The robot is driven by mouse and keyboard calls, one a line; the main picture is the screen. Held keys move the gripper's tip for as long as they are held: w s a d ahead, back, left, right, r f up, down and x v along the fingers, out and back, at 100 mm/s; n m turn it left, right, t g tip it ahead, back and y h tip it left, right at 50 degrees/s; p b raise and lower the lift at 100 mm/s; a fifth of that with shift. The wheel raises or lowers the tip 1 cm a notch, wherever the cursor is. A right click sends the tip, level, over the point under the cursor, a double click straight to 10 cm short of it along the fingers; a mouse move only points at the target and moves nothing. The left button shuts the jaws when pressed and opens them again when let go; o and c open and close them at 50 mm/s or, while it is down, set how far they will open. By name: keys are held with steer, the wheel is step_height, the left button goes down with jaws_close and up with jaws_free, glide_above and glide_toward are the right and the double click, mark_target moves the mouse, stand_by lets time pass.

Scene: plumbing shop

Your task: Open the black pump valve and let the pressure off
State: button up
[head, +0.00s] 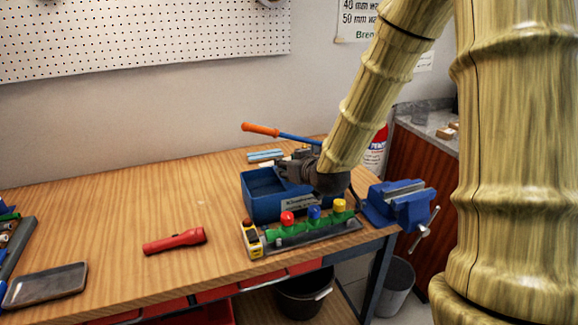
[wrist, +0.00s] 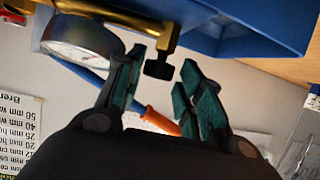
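The blue pump (head: 262,208) stands near the right end of the wooden bench, with an orange-tipped lever (head: 262,130) rising behind it. In the wrist view the black valve (wrist: 158,70) hangs from a brass fitting (wrist: 166,40) beside the round pressure gauge (wrist: 76,38). My gripper (wrist: 161,82) is open, its green-padded fingers to either side of the valve's lower end, with visible gaps. In the head view my gripper (head: 298,168) is over the pump; the valve is hidden there.
A blue vise (head: 400,203) is at the right bench edge. A red flashlight (head: 174,241) lies left; the bench around it is mostly clear.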

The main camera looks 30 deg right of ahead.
steer(key=shift+d+m+h, duration=0.15)
steer(key=shift+m+h, duration=0.35)
steer(key=shift+h, duration=0.1)
